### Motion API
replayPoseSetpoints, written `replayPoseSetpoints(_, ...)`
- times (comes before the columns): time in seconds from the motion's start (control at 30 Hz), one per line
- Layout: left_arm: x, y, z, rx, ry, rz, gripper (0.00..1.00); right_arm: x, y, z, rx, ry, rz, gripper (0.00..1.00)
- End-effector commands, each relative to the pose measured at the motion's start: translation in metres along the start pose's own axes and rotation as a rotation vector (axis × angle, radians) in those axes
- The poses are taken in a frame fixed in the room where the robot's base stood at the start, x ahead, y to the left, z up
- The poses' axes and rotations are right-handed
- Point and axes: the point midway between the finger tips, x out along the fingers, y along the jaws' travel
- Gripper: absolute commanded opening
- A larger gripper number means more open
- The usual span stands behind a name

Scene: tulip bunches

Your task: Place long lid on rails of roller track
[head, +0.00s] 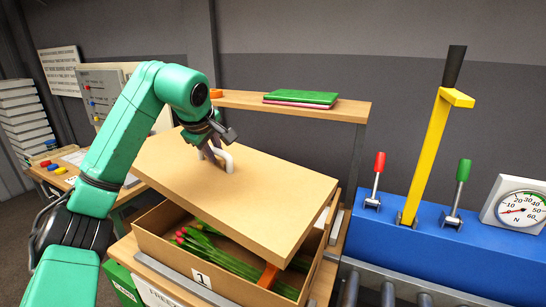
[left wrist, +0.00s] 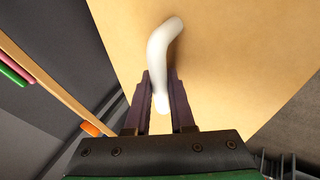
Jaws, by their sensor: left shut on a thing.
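The long lid (head: 270,195) is a flat tan board with a white handle (head: 229,160) on top. It is over the open cardboard box (head: 190,262) marked 1, tilted and covering its far part. The left gripper (head: 213,150) is shut on the white handle, which also shows between the fingers in the left wrist view (left wrist: 160,65). Tulips (head: 215,252) with red heads and green stems lie in the box, partly hidden by the lid. Grey rollers (head: 388,295) of a track show at the bottom right. My right gripper is not in view.
A blue machine (head: 420,240) with red, green and yellow levers and a dial gauge (head: 518,208) stands to the right. A wooden shelf (head: 345,108) holding green and pink flat items (head: 300,97) is behind the lid. A side table with small coloured blocks is at left.

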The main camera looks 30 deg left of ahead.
Motion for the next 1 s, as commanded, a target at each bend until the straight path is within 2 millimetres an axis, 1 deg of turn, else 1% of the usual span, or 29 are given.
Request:
replayPoseSetpoints(0.17, 0.001, 0.000, 0.003, 0.011, -0.007, 0.004, 0.00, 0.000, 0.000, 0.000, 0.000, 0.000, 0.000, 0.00)
replayPoseSetpoints(0.27, 0.006, -0.004, 0.020, 0.077, -0.049, 0.024, 0.00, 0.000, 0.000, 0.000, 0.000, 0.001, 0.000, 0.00)
replayPoseSetpoints(0.37, 0.014, -0.013, 0.055, 0.209, -0.137, 0.067, 0.00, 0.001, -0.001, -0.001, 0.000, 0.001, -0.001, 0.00)
replayPoseSetpoints(0.4, 0.016, -0.019, 0.073, 0.277, -0.182, 0.090, 0.00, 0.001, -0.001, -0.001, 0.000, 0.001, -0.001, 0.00)
replayPoseSetpoints(0.47, 0.018, -0.029, 0.101, 0.388, -0.257, 0.131, 0.00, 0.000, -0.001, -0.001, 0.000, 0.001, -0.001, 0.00)
replayPoseSetpoints(0.5, 0.018, -0.038, 0.119, 0.462, -0.307, 0.158, 0.00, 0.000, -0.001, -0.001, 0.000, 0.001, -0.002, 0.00)
replayPoseSetpoints(0.57, 0.015, -0.052, 0.146, 0.576, -0.382, 0.201, 0.00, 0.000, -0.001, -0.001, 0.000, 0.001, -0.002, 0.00)
replayPoseSetpoints(0.6, 0.012, -0.063, 0.164, 0.652, -0.434, 0.230, 0.00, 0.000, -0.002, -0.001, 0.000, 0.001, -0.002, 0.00)
replayPoseSetpoints(0.7, 0.000, -0.092, 0.203, 0.828, -0.551, 0.297, 0.00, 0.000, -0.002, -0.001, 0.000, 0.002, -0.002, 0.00)
replayPoseSetpoints(0.8, -0.013, -0.116, 0.229, 0.958, -0.633, 0.345, 0.00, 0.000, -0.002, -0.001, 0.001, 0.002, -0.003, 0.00)
replayPoseSetpoints(0.83, -0.016, -0.121, 0.234, 0.985, -0.648, 0.354, 0.00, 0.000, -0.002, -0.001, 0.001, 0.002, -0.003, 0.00)
replayPoseSetpoints(0.9, -0.021, -0.129, 0.241, 1.027, -0.674, 0.369, 0.00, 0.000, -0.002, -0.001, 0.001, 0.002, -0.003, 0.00)
replayPoseSetpoints(1.0, -0.023, -0.133, 0.243, 1.050, -0.684, 0.372, 0.00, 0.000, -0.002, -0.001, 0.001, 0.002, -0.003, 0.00)
